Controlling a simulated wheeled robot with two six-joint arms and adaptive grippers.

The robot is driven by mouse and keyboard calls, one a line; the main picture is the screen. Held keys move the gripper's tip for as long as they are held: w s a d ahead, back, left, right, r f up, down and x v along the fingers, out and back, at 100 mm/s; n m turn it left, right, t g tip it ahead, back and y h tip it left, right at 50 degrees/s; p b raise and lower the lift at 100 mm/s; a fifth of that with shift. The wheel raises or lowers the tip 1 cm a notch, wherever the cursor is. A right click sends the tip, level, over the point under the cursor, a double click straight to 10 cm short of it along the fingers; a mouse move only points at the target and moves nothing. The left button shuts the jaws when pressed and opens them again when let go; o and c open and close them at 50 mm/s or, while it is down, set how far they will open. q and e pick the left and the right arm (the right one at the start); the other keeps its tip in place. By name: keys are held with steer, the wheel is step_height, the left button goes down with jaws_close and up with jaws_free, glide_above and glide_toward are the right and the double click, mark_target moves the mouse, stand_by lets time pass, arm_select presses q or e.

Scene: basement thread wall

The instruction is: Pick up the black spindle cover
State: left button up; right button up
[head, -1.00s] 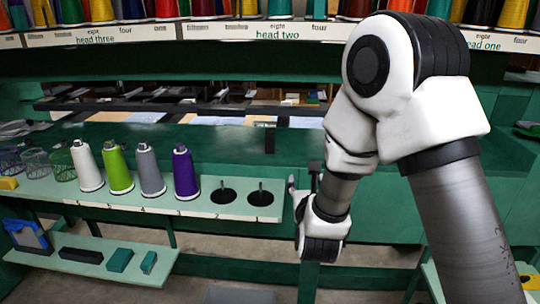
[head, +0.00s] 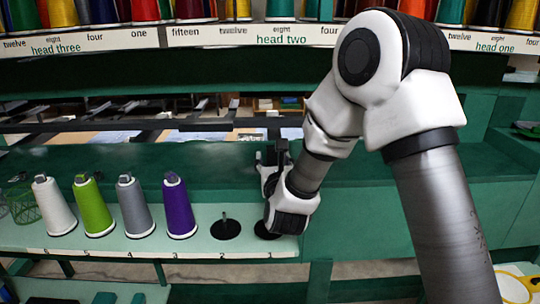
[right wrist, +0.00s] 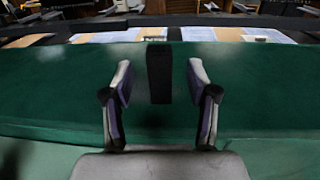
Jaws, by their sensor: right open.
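The black spindle cover, an upright black block, stands on the green ledge (right wrist: 60,100). In the right wrist view the black spindle cover (right wrist: 159,74) shows centred between the two fingers, with a gap on each side. My right gripper (right wrist: 160,80) is open and empty, pointing at the block. I cannot tell whether the block is between the fingertips or just past them. In the head view my right gripper (head: 271,158) is at the ledge, above the right end of the cone shelf. There it mostly hides the cover. My left gripper is not in view.
White, green, grey and purple thread cones (head: 179,207) stand on the pale shelf (head: 110,240) at left. An empty spindle (head: 225,226) stands right of them; another is partly behind my right gripper. A rack of thread spools runs along the top. The ledge to the left is clear.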

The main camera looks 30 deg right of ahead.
mark_target(272, 155)
steer(key=x, duration=0.4)
steer(key=shift+w+f+p, duration=0.1)
steer(key=shift+f+p, duration=0.1)
steer(key=shift+p, duration=0.1)
steer(key=shift+s+a+r, duration=0.1)
steer(key=shift+s, duration=0.15)
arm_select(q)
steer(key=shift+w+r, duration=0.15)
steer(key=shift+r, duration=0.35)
arm_select(e)
steer(key=c, duration=0.9)
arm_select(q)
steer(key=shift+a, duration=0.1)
arm_select(e)
steer(key=shift+w+r, duration=0.1)
